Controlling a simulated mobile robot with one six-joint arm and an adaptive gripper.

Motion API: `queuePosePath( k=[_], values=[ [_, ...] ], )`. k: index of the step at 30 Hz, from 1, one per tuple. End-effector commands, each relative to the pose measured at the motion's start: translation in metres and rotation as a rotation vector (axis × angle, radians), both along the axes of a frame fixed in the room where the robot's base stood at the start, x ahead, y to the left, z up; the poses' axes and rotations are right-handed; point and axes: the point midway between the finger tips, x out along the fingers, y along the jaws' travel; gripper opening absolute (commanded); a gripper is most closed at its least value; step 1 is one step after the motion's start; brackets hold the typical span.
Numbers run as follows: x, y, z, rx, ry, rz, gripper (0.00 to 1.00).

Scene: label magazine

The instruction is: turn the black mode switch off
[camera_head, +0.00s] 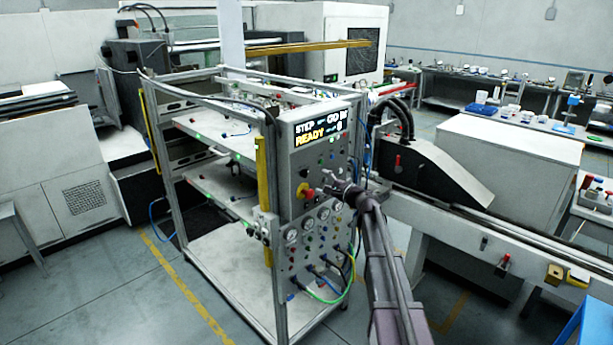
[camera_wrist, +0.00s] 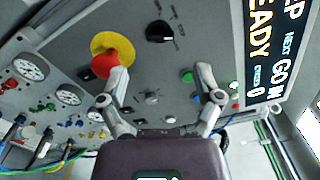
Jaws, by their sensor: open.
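The black mode switch (camera_wrist: 160,32) is a round black knob with a pale pointer mark on the grey control panel (camera_wrist: 205,40). In the wrist view it lies beyond my fingertips, between the red button on its yellow disc (camera_wrist: 105,58) and the lit display (camera_wrist: 262,50). My gripper (camera_wrist: 162,74) is open and empty, its two fingers spread apart in front of the panel. The left finger overlaps the red button's edge in the picture; I cannot tell if they touch. In the head view my gripper (camera_head: 335,187) is at the panel's right side. The switch is too small there to read.
Several gauges (camera_wrist: 30,66), small coloured buttons and hoses crowd the panel's lower part. A green button (camera_wrist: 187,76) sits near my right finger. A black-covered machine (camera_head: 430,165) stands right of the panel. The floor (camera_head: 110,285) at the left front is free.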

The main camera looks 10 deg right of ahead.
Motion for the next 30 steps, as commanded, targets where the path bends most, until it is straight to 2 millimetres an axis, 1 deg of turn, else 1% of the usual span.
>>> queuePosePath(
  k=[1, 6, 13, 19, 29, 30],
  values=[
    [0.009, 0.005, 0.0, 0.0, 0.0, 0.002, 0.83],
    [0.03, 0.02, 0.0, 0.0, 0.0, 0.001, 0.83],
    [0.051, 0.035, 0.0, 0.0, 0.0, 0.0, 0.83],
    [0.058, 0.041, 0.0, 0.0, 0.0, 0.0, 0.83],
    [0.058, 0.042, 0.0, 0.0, 0.0, -0.001, 0.83],
    [0.058, 0.042, 0.0, 0.0, 0.0, -0.001, 0.72]
  ],
)
